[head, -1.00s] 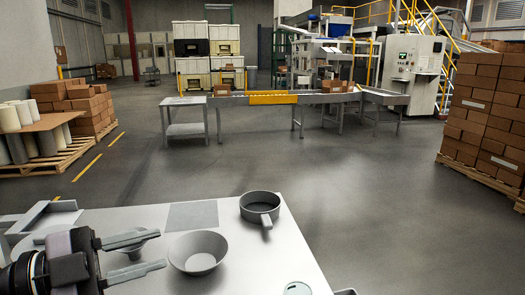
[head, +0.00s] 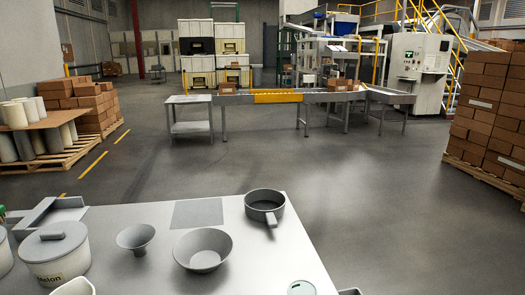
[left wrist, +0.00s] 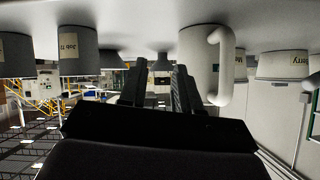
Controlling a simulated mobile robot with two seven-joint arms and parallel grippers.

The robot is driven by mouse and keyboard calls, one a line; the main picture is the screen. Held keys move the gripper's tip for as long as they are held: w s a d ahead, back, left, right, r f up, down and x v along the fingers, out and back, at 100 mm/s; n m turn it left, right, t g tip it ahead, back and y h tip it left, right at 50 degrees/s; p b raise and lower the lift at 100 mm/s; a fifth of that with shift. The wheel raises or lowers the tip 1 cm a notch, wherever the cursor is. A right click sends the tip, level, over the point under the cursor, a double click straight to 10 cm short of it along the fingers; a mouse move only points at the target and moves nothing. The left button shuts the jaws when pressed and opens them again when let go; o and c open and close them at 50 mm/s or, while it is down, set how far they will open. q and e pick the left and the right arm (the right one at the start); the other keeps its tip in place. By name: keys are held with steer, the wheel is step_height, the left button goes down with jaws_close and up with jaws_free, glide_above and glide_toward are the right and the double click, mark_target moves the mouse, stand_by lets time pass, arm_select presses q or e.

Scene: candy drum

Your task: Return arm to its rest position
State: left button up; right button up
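My left gripper (left wrist: 160,84) shows only in the left wrist view, where its two dark fingers stand apart with nothing seen between them. That view appears upside down, with the pale table top along its upper edge. A white jug with a handle (left wrist: 200,62) appears just right of the fingers; I cannot tell the exact distance. A grey labelled canister (left wrist: 78,52) is to the left. My left arm is out of the head view. My right gripper is in neither view.
On the table in the head view are a lidded pot labelled "Melon" (head: 55,258), a funnel (head: 136,239), a bowl (head: 203,252), a handled pan (head: 264,207) and a grey square (head: 197,213). Another labelled container (left wrist: 282,66) shows in the wrist view. Open floor (head: 340,200) lies beyond.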

arm_select(q)
steer(key=s+d+f+m+g+h, duration=0.1)
steer(key=s+d+f+g+h, duration=0.1)
steer(key=s+d+f+g, duration=0.25)
steer(key=s+d+f+m+g+h, duration=0.1)
steer(key=s+d+f+m+g, duration=0.15)
steer(key=s+f, duration=0.4)
steer(key=w+d+f+t+h+b, duration=0.2)
steer(key=w+f+t, duration=0.2)
steer(key=f, duration=0.5)
steer(key=shift+w+d+f+t, duration=0.15)
steer(key=shift+w+f+t, duration=0.15)
steer(key=shift+t, duration=0.9)
